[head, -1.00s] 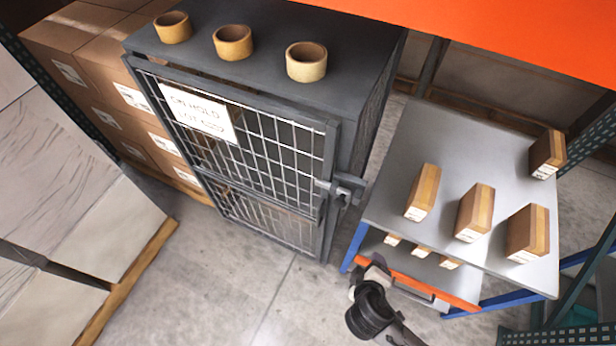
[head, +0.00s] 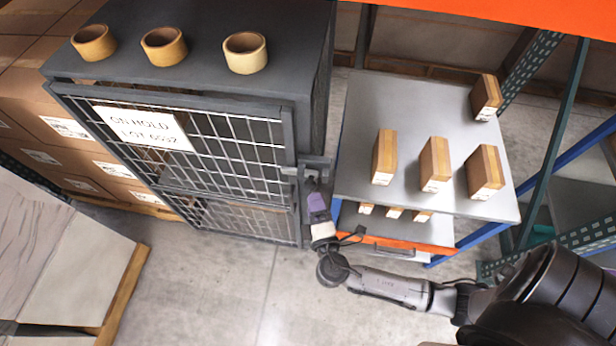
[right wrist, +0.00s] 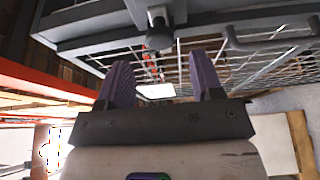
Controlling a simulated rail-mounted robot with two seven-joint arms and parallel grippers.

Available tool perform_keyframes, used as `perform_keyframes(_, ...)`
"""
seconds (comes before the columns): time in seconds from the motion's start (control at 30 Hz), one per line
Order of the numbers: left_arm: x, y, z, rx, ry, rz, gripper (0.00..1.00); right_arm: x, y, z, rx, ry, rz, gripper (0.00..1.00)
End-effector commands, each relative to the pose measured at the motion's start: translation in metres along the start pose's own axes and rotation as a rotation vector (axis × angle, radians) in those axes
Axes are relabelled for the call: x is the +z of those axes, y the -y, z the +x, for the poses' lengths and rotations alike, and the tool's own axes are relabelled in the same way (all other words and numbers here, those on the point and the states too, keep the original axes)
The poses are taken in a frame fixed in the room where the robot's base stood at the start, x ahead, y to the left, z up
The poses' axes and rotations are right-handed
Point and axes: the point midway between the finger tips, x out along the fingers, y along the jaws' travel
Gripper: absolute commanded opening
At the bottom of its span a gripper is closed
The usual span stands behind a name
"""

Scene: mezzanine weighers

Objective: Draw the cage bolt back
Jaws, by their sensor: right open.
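The cage (head: 210,85) is a dark grey steel cabinet with a wire mesh door (head: 235,150), which looks shut. The cage bolt (head: 315,163) sits at the door's right edge, partly hidden by my gripper. In the right wrist view the bolt's dark round knob (right wrist: 159,36) shows ahead, just beyond the fingertips and roughly between them. My right gripper (head: 314,190) is just below the bolt. Its purple fingers (right wrist: 160,64) are apart, with nothing between them. I cannot tell whether any finger touches the bolt. My left gripper is not in view.
Three cardboard-coloured rings (head: 163,46) stand on the cage top. A grey-topped cart (head: 400,100) with several upright boxes is close to the right of the bolt. An orange beam (head: 500,12) crosses above. Wrapped pallet goods (head: 60,260) stand left; the floor (head: 220,285) between is clear.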

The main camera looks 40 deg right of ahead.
Motion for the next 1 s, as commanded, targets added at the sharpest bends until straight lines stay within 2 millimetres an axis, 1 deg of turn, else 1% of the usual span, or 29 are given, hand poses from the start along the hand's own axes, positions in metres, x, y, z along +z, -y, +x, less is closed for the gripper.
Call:
perform_keyframes(0.03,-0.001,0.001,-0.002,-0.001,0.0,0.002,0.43,0.0,-0.002,0.011,0.003,0.0,-0.001,0.6)
perform_keyframes(0.2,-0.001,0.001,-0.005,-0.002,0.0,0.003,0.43,0.0,-0.001,0.041,0.001,-0.001,-0.001,0.6)
perform_keyframes(0.3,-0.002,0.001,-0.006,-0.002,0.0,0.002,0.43,0.0,-0.001,0.055,0.001,0.0,-0.001,0.6)
perform_keyframes(0.43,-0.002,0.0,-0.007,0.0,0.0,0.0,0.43,0.0,0.0,0.07,0.0,0.0,0.0,0.6)
perform_keyframes(0.63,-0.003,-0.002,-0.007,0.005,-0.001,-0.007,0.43,0.0,0.0,0.082,-0.002,0.0,0.0,0.6)
perform_keyframes(1.0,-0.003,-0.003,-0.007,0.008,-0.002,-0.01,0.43,0.0,0.0,0.084,-0.002,0.0,0.001,0.6)
